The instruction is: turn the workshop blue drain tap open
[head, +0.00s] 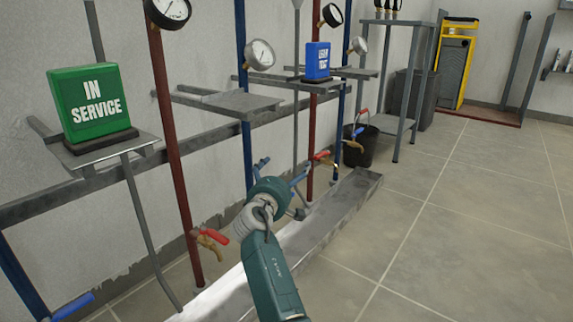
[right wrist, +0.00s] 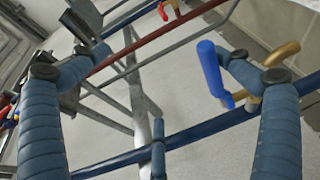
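My right gripper (head: 282,169) reaches toward the pipes along the wall, near the foot of the middle blue pipe (head: 243,95). In the right wrist view its two blue-grey fingers stand wide apart with nothing gripped between them. A tap with a blue lever (right wrist: 213,72) and brass body (right wrist: 283,54) shows close to the right-hand finger, the lever on the inner side of that finger. I cannot tell whether they touch. In the head view this tap seems hidden by my gripper. Other blue-lever taps show at the lower left (head: 72,306) and farther back (head: 357,131). My left gripper is not in view.
Red-lever taps (head: 214,237) sit on the red pipes beside my arm. A green "IN SERVICE" block (head: 88,103) and a blue block (head: 317,61) stand on wall shelves. A black bucket (head: 360,150) stands beyond. The floor at right is clear.

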